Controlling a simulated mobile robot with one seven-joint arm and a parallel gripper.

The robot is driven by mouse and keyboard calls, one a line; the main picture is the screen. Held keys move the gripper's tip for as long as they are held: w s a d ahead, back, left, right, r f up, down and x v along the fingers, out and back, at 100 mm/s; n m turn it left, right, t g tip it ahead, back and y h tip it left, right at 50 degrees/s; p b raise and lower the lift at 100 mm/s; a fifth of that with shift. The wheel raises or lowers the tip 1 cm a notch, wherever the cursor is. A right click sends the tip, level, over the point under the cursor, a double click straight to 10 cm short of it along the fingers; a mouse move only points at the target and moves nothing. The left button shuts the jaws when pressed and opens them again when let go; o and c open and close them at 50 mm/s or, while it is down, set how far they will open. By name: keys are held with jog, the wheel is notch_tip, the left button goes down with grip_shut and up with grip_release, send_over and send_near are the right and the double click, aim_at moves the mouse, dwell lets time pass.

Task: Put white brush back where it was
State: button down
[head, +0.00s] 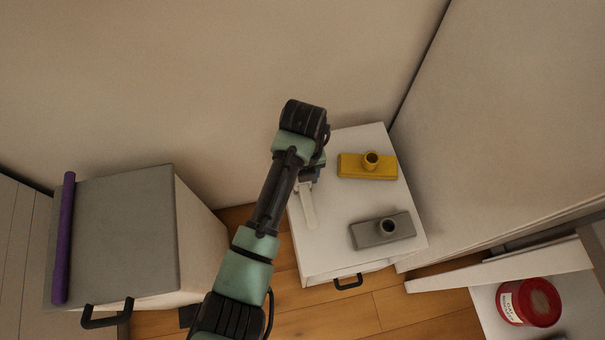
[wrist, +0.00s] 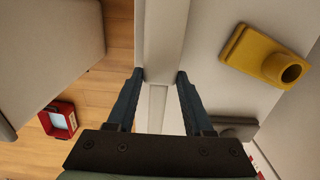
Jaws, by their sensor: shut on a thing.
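The white brush (head: 307,207) shows in the head view as a pale bar at the left edge of the white cabinet top (head: 338,233). In the wrist view the brush (wrist: 165,42) runs lengthwise between my fingers. My gripper (wrist: 160,76) is shut on it, one dark finger on each side. In the head view my wrist hides the brush's far end. I cannot tell whether the brush touches the cabinet top or hangs just above it.
A yellow brush head (head: 367,166) and a grey one (head: 382,230) lie on the cabinet top, right of my gripper. A grey-topped cabinet (head: 120,235) with a purple roll (head: 64,238) stands left. A red tin (head: 529,302) sits lower right. Walls rise behind and right.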

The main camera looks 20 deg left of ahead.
jog(key=c, duration=0.7)
grip_release()
jog(key=shift+o, duration=0.4)
jog(key=o, duration=0.5)
jog(key=shift+r+p, duration=3.55)
jog(key=shift+p, duration=0.45)
jog(key=shift+s, duration=0.1)
